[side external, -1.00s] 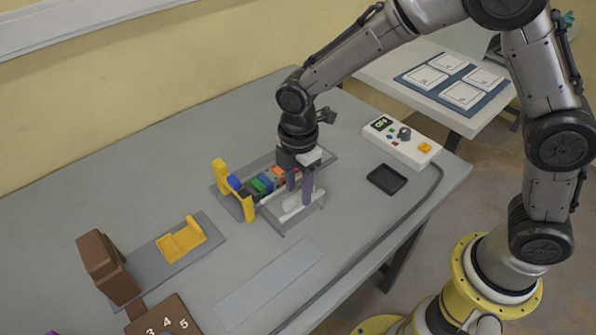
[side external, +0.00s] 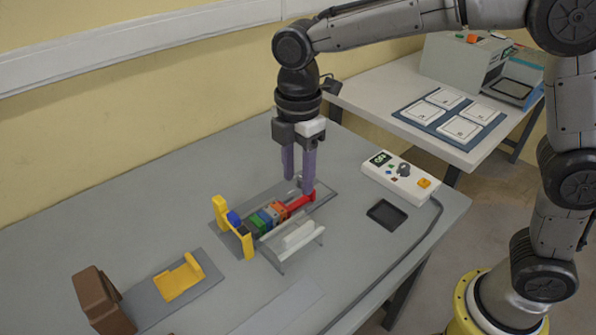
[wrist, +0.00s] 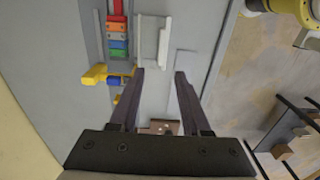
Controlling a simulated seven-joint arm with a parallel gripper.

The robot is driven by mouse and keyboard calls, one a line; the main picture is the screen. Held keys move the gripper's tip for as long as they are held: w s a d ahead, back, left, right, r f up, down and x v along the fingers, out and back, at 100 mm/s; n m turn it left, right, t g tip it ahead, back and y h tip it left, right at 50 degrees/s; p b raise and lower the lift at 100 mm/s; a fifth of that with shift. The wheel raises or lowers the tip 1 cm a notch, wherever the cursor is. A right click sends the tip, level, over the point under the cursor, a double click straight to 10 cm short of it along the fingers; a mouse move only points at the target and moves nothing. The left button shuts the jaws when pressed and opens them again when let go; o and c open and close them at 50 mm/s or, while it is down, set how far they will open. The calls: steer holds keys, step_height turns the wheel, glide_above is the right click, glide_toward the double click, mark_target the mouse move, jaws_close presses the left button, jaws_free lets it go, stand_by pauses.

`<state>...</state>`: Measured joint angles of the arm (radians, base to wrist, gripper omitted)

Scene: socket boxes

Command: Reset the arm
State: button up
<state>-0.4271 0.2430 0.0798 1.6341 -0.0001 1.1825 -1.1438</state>
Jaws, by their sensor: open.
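My gripper (side external: 298,188) hangs from the arm with its two purple fingers pointing down, above the far end of the row of coloured blocks. Its fingers are apart and nothing is held between them; the wrist view also shows the open fingers (wrist: 160,72). Below it, a row of coloured blocks (side external: 265,217) in green, blue, orange and red lies in a grey fixture between a yellow bracket (side external: 232,228) and a red piece (side external: 299,203). The row also shows at the upper left in the wrist view (wrist: 118,42).
A white rack (side external: 298,236) stands beside the row. A control box (side external: 400,178) and a black tray (side external: 387,214) are at the right. A yellow holder (side external: 180,277) and a brown block (side external: 100,298) are at the front left. The back left tabletop is clear.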

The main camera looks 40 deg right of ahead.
steer(key=s+d+r+m+t, duration=0.45)
steer(key=s+d+r, duration=0.5)
steer(key=d, duration=0.25)
steer(key=s+d+f+m, duration=0.2)
steer(key=s+f+m, duration=0.1)
steer(key=s+m, duration=0.2)
steer(key=s+d+f+m+t, duration=0.1)
steer(key=s+d+f+m, duration=0.2)
steer(key=s+m, duration=0.3)
steer(key=shift+s+f+m, duration=0.25)
steer(key=shift+f+m, duration=0.05)
steer(key=shift+m, duration=0.95)
